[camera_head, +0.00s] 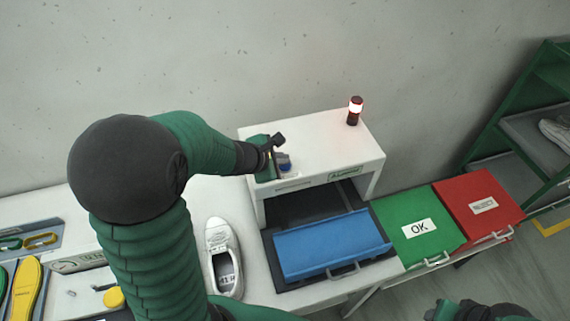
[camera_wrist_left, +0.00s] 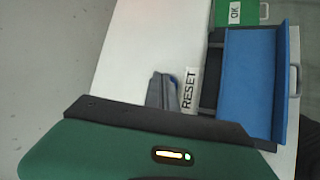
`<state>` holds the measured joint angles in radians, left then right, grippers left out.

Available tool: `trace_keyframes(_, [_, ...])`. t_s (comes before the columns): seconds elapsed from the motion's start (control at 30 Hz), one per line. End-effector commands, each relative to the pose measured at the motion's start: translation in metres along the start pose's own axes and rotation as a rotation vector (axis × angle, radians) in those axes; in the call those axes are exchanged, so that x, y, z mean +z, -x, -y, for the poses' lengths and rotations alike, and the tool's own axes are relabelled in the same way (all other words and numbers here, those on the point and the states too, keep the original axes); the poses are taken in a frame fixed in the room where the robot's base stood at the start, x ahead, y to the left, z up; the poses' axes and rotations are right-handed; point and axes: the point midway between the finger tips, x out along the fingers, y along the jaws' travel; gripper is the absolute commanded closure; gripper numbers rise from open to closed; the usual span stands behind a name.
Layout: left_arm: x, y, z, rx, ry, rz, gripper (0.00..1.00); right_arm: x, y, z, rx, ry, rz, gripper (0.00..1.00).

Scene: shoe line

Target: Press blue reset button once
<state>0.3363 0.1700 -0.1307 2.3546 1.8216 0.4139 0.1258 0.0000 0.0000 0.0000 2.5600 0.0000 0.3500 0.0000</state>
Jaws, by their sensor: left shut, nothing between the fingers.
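The blue reset button (camera_head: 286,163) sits on the top left of a white bench-top housing (camera_head: 318,145) and is partly hidden by my gripper. My left gripper (camera_head: 280,160) is shut and empty, right over or beside the button; I cannot tell if they touch.
A red-lit beacon (camera_head: 354,110) stands on the housing's right end. A blue tray (camera_head: 333,246) lies below, with a green OK bin (camera_head: 408,207) and a red bin (camera_head: 480,190) to its right. A white shoe (camera_head: 222,256) lies left of the tray.

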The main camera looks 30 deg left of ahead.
Motion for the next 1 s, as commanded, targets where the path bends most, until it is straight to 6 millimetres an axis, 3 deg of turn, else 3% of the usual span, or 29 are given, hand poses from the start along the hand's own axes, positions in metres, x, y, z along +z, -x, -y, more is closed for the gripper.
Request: trace_keyframes(1.0, [-0.0012, -0.0016, 0.0011, 0.0, -0.001, -0.001, 1.0, 0.0009, -0.0039, 0.0, 0.0, 0.0, 0.0, 0.56])
